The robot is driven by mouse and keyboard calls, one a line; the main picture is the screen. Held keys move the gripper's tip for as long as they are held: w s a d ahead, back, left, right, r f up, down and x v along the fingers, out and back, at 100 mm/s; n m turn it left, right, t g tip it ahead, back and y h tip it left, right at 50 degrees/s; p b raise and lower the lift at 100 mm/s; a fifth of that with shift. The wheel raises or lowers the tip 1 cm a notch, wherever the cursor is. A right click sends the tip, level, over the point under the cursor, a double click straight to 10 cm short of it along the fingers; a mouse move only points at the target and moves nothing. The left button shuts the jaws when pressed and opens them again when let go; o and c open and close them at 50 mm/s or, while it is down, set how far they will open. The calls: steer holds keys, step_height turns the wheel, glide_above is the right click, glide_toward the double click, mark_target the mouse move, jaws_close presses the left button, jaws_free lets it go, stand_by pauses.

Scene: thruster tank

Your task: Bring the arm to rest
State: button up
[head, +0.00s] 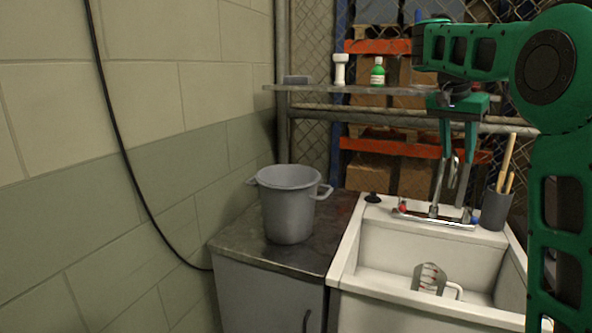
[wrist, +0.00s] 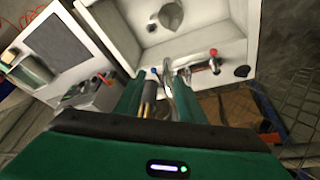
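My green arm comes in from the right of the head view and bends down over the back of the sink. My gripper (head: 458,152) points down in front of the shelf, above the sink's tap (head: 437,205). Its two fingers are apart. In the wrist view my gripper (wrist: 162,78) also shows two spread fingers with nothing held between them. The tap (wrist: 172,98) shows behind and between them; I cannot tell the exact gap to it.
A white sink (head: 345,265) holds a measuring jug (head: 430,276). A grey pot (head: 288,215) stands on the counter to its left. A shelf (head: 330,88) carries a green bottle (head: 377,72) and a white container (head: 340,68). A dark cup (head: 494,210) with sticks stands right.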

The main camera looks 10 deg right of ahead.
steer(key=s+d+f+n, duration=0.1)
steer(key=s+d+f, duration=0.1)
steer(key=s, duration=0.3)
steer(key=s+d+f, duration=0.1)
steer(key=s+f, duration=0.2)
steer(key=s, duration=0.3)
steer(key=s+a+f+n+y, duration=0.1)
steer(key=s+a+f, duration=0.2)
steer(key=s+f, duration=0.3)
steer(key=s+a+f+n+g+y, duration=0.1)
steer(key=s+f, duration=0.5)
steer(key=s, duration=0.6)
steer(key=s+a+f+n+y, duration=0.2)
steer(key=s+a+f, duration=0.4)
steer(key=s, duration=0.3)
steer(key=shift+f+n+g, duration=0.3)
steer(key=shift+f+g, duration=0.1)
steer(key=shift+w, duration=0.1)
steer(key=shift+w+d+f, duration=0.1)
steer(key=shift+w+f, duration=0.15)
steer(key=shift+w, duration=0.35)
